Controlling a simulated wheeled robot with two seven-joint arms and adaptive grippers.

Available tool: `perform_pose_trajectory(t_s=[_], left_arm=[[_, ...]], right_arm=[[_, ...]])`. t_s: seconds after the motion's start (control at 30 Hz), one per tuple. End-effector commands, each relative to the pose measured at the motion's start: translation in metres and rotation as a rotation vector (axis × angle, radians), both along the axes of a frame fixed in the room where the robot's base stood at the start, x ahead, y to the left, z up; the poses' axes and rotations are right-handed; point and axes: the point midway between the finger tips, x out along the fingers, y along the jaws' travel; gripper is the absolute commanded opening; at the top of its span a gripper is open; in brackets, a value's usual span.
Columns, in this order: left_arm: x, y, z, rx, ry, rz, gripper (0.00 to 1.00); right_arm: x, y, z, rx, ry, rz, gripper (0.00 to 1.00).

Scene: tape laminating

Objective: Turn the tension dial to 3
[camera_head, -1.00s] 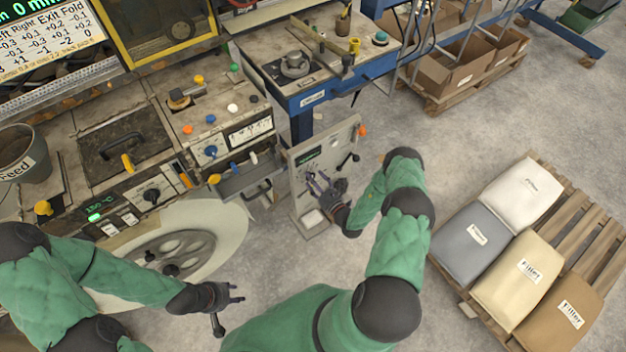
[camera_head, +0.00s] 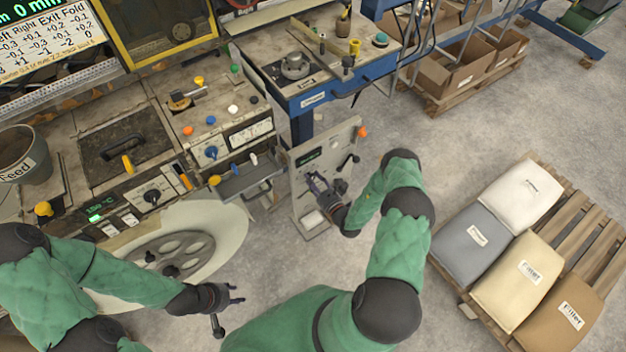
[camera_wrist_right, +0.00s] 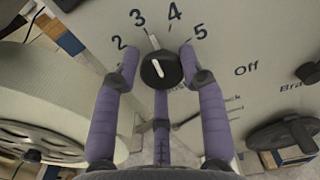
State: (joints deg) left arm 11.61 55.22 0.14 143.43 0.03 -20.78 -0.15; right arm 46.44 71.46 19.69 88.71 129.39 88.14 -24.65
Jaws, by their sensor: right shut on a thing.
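The tension dial is a black round knob (camera_wrist_right: 160,71) with a white pointer line, on a pale panel with the numbers 2, 3, 4 and 5 around it. The pointer tilts up and slightly left, toward the 3 side. My right gripper (camera_wrist_right: 158,66) is shut on the knob, with purple fingers on its left and right and a third finger below. In the head view my right gripper (camera_head: 318,186) is at the front of the upright panel (camera_head: 332,150) and hides the dial. My left gripper (camera_head: 236,294) is open and empty above the floor.
A black crank-like handle (camera_head: 347,162) and an orange knob (camera_head: 362,132) sit close to the right gripper. A large wheel (camera_head: 180,255) stands at the left. A pallet with several sacks (camera_head: 520,265) is at the right. Bare floor lies between.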

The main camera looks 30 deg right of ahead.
Motion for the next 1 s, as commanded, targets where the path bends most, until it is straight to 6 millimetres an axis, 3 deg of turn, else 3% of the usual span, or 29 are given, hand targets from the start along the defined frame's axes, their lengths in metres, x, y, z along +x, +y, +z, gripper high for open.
perform_pose_trajectory(t_s=[0.2,0.47,0.5,0.53,1.0], left_arm=[[0.000,0.000,0.002,0.000,0.000,0.000,0.40],[0.000,0.000,0.002,0.000,0.000,0.000,0.40],[0.000,0.000,0.002,0.000,0.000,0.000,0.40],[0.000,0.000,0.002,0.000,0.000,0.000,0.40],[0.000,0.000,0.002,0.000,0.000,0.000,0.40]], right_arm=[[0.002,-0.003,0.004,-0.095,-0.018,-0.002,0.09],[0.003,-0.003,0.005,-0.097,-0.021,-0.002,0.09],[0.003,-0.003,0.005,-0.097,-0.021,-0.002,0.53],[0.003,-0.003,0.005,-0.097,-0.021,-0.002,0.62],[-0.008,-0.003,0.001,-0.090,-0.010,-0.003,0.64]])
